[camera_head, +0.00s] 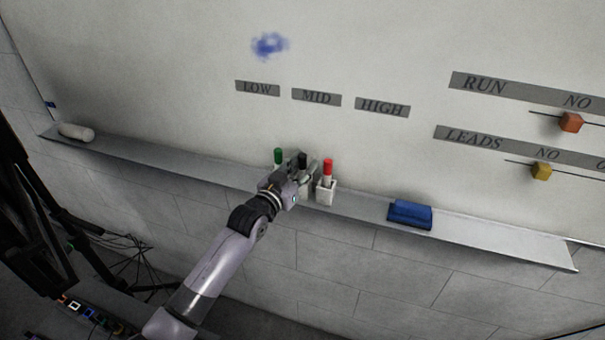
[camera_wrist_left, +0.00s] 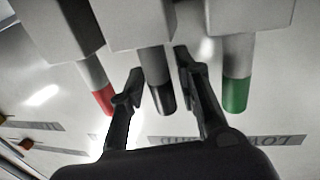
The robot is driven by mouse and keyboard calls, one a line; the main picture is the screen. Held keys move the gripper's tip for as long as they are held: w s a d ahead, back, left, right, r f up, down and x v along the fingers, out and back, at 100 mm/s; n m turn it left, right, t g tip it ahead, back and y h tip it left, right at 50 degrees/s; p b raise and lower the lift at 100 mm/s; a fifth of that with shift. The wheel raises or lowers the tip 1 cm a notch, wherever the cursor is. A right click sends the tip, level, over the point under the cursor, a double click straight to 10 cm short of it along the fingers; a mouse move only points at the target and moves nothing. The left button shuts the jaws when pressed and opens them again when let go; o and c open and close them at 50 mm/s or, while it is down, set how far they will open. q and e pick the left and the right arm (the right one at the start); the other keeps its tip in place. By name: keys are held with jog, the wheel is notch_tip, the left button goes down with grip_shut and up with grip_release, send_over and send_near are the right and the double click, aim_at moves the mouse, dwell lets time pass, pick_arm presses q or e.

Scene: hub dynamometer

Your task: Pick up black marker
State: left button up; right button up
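The black marker (camera_head: 303,159) stands cap up in a white holder on the ledge of the whiteboard, between a green marker (camera_head: 278,157) and a red marker (camera_head: 327,168). My left gripper (camera_head: 307,171) is at the black marker and hides its lower part in the head view. In the left wrist view, which is upside down, the black marker (camera_wrist_left: 160,88) lies between the two spread fingers of my left gripper (camera_wrist_left: 158,64). A gap shows on each side, so the gripper looks open and not closed on it. My right gripper is not in view.
The red marker (camera_wrist_left: 98,85) and green marker (camera_wrist_left: 237,75) flank the fingers closely. A blue eraser (camera_head: 410,213) lies right on the ledge (camera_head: 480,240), a white cylinder (camera_head: 76,132) far left. Orange (camera_head: 570,122) and yellow (camera_head: 541,171) sliders sit on the board.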

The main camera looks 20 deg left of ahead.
pick_arm(q)
grip_shut()
jog(key=shift+r, duration=0.15)
notch_tip(320, 180, up, 20)
jog(key=b, duration=0.4)
